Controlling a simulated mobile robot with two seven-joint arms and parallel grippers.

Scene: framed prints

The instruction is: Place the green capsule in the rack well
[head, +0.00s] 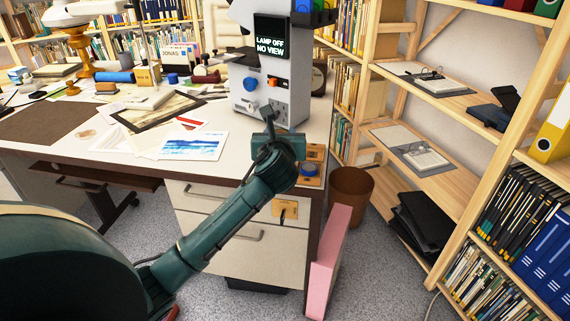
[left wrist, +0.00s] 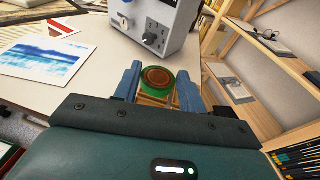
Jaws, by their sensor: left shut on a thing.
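My left gripper (head: 272,140) is over the right end of the desk, near its front edge. In the left wrist view, the blue fingers of the left gripper (left wrist: 159,86) are shut on the green capsule (left wrist: 157,88), a round green piece with a brown top. A wooden rack (head: 316,153) lies at the desk's right corner, with a round blue piece (head: 308,168) on it. Part of the rack (left wrist: 148,101) shows below the capsule; its wells are mostly hidden, and I cannot tell whether the capsule touches it. My right gripper is not in view.
A white machine (head: 246,97) reading "LAMP OFF NO VIEW" stands just behind the gripper. Prints (head: 193,146) lie to the left on the desk (head: 228,160). A brown bin (head: 350,188) and wooden shelves (head: 465,190) are at the right.

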